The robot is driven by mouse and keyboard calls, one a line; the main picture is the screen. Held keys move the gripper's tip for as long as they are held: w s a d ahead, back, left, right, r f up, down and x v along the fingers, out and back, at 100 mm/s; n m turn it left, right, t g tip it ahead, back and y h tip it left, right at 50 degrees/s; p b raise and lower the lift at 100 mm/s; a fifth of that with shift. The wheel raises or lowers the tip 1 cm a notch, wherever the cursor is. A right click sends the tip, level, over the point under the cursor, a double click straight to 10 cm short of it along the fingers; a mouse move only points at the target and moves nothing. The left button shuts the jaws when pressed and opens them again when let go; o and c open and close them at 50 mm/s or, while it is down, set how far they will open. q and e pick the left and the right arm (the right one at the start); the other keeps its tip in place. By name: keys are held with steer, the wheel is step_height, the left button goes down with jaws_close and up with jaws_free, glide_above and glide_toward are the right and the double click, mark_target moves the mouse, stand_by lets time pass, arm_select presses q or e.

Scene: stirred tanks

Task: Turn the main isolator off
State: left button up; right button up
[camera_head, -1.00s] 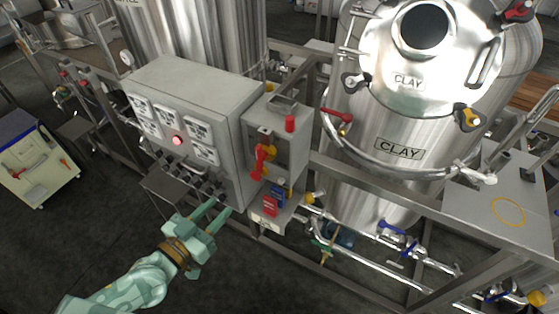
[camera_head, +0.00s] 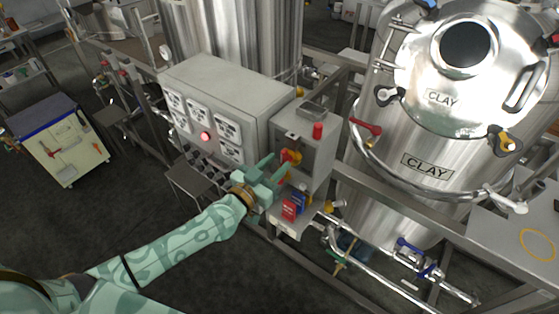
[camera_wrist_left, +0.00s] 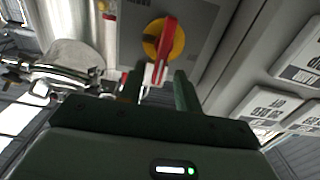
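The main isolator is a red handle on a yellow round plate (camera_head: 291,156), on the front of a small grey box (camera_head: 312,140). In the left wrist view the isolator (camera_wrist_left: 178,43) is straight ahead, its red handle slightly tilted and pointing towards my fingers. My left gripper (camera_head: 277,166) is just in front of it and partly covers it in the head view. Its two fingers (camera_wrist_left: 160,88) are apart, with the handle's near end appearing in the gap between them. I cannot tell whether they touch it. My right gripper is not in view.
A larger grey panel (camera_head: 215,82) with a lit red lamp (camera_head: 205,136) adjoins the box. The clay tank (camera_head: 425,110) and frame rails stand right.

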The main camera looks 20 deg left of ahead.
arm_select(q)
steer(key=shift+x, duration=1.05)
steer(key=shift+s, duration=0.1)
jaws_close()
steer(key=shift+n, duration=0.4)
steer(key=f+n+b, duration=0.1)
steer(key=n, duration=0.4)
steer(key=a+n+b, duration=0.1)
steer(key=n, duration=0.5)
steer(key=w+a+f+n+b, duration=0.1)
steer(key=n, duration=0.4)
steer(key=shift+a+f+n, duration=0.2)
steer(key=shift+f+n, duration=0.1)
steer(key=shift+n, duration=0.1)
steer(key=shift+s+n, duration=0.1)
steer(key=shift+n, duration=0.2)
